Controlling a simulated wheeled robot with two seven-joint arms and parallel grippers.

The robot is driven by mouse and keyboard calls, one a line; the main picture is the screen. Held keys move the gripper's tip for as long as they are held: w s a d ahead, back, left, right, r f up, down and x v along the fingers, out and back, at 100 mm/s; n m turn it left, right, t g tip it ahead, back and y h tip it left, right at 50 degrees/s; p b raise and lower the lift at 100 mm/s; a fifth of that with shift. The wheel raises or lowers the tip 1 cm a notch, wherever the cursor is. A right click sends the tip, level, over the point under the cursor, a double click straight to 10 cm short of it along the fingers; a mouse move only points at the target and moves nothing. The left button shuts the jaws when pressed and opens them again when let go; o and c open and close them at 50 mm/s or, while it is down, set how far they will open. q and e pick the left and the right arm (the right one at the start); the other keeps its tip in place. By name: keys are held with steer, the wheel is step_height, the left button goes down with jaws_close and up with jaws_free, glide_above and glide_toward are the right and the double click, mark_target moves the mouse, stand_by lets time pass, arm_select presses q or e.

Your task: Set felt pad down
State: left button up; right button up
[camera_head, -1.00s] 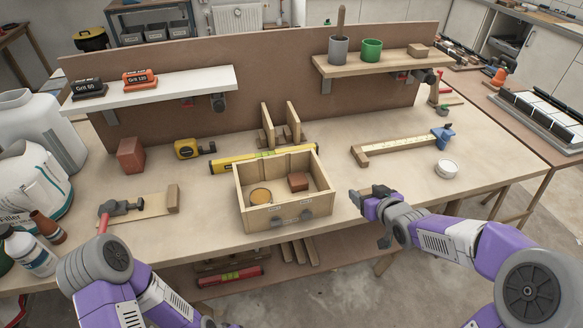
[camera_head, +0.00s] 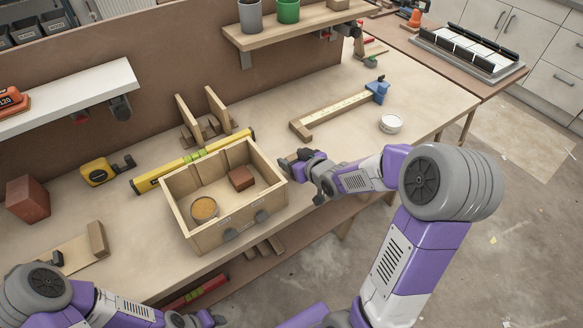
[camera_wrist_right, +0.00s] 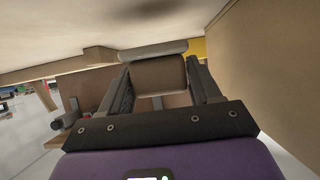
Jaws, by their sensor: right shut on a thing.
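My right gripper (camera_head: 302,165) is just right of the open wooden box (camera_head: 210,237), low over the bench. In the right wrist view its two fingers are closed on a brown, round-cornered block with a grey strip along its far edge, which I take to be the felt pad (camera_wrist_right: 158,80). In the head view the gripper mostly hides the pad, and I cannot tell whether it touches the bench. The box holds a reddish-brown block (camera_head: 241,178) and a round tan-topped tin (camera_head: 204,209).
A yellow level (camera_head: 150,182) lies behind the box, with wooden uprights (camera_head: 217,107) beyond. A ruler with a blue end (camera_head: 335,114) and a white tub (camera_head: 391,123) lie to the right. Bare bench lies between the box and ruler. The bench's front edge is close to my right arm.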

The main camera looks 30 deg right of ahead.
steer(key=shift+f+b, duration=0.5)
steer(key=shift+f, duration=0.95)
steer(key=shift+f, duration=0.1)
steer(key=o, duration=1)
steer(key=shift+o, duration=0.2)
